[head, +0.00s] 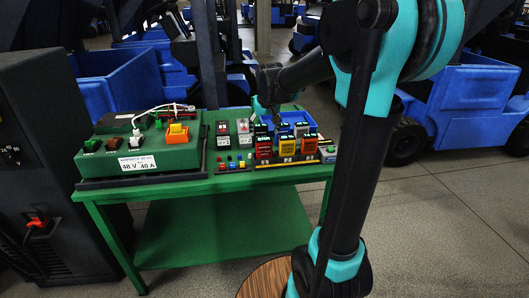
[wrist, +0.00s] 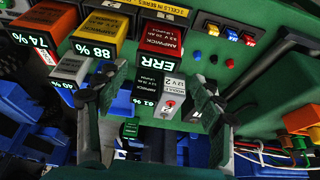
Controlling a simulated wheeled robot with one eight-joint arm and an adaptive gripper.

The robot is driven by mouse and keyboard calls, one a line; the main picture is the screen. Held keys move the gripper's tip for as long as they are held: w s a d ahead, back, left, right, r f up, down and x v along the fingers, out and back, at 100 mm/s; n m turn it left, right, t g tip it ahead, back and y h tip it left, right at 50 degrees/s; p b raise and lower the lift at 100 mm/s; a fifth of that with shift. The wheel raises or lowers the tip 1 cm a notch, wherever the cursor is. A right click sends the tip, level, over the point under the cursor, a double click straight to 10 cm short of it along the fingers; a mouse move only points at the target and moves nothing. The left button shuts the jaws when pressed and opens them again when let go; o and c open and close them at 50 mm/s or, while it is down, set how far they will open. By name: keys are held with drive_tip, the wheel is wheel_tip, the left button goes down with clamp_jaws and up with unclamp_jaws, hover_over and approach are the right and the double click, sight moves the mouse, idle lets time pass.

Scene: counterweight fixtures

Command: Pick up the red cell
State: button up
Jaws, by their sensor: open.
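The red cell (head: 263,147) stands in the front row on the green bench, left of a yellow cell (head: 287,145). In the wrist view, which looks upside down, the red cell (wrist: 162,35) shows an "ERR" label at the top middle, beside the yellow cell (wrist: 101,28) marked 88 %. My gripper (wrist: 160,82) is open, its two fingers spread below the red cell in that picture, apart from it. Grey and black modules (wrist: 170,95) show between the fingers. In the head view my gripper is small and dark above the bench, partly hidden by the arm.
An orange-red cell (head: 309,144) stands right of the yellow one. A blue bin (head: 298,118) sits behind the cells. A green charger box (head: 125,155) with cables and an orange connector is at the left of the bench (head: 200,187). Small coloured buttons (head: 232,165) lie between.

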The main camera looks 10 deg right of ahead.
sight(263, 147)
drive_tip(key=x, duration=1.2)
drive_tip(key=shift+d, duration=0.15)
drive_tip(key=shift+r, duration=0.1)
drive_tip(key=c, duration=1.4)
drive_tip(key=shift+o, duration=0.2)
